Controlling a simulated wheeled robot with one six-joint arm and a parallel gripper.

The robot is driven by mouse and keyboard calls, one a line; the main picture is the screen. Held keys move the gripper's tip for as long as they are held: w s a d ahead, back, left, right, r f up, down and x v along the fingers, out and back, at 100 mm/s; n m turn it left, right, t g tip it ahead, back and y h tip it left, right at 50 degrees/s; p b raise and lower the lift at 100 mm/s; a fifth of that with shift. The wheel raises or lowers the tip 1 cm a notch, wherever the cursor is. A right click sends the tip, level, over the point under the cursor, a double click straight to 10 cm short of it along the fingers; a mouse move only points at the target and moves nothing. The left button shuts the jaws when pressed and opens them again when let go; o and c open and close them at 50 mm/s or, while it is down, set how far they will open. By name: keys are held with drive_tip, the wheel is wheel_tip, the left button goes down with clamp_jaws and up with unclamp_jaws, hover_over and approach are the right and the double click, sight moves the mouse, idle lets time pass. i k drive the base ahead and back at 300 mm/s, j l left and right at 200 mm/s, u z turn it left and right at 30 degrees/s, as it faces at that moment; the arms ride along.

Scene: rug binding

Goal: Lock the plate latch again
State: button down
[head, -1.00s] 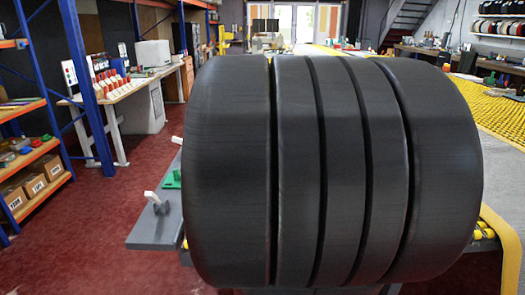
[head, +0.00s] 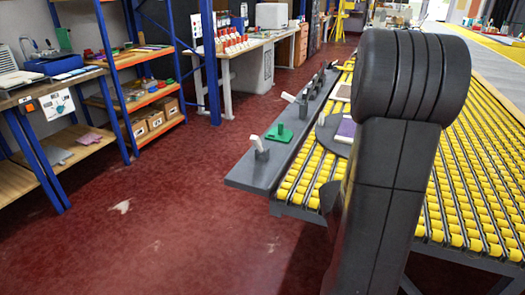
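A long grey rail (head: 243,174) runs along the left edge of the roller table in the head view. A white lever (head: 256,142) leans up from a dark block near its front end. Beside it is a green piece (head: 281,134) with a raised part. Farther back is a second white lever (head: 288,97) by dark fittings (head: 304,108). A grey rounded plate (head: 326,132) lies on the rollers with a purple piece (head: 347,128) on it, partly behind my arm. I cannot tell which fitting is the plate latch or whether it is locked. My gripper is not in view.
Yellow rollers (head: 474,190) fill the table on both sides of my arm. Red floor (head: 180,225) is open at the left. A shelf rack (head: 150,95) and workbenches (head: 40,95) line the left side. A tan block (head: 343,92) lies beyond the plate.

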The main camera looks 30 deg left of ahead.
sight(255, 140)
drive_tip(key=i+u, duration=0.15)
drive_tip(key=u, duration=1.8)
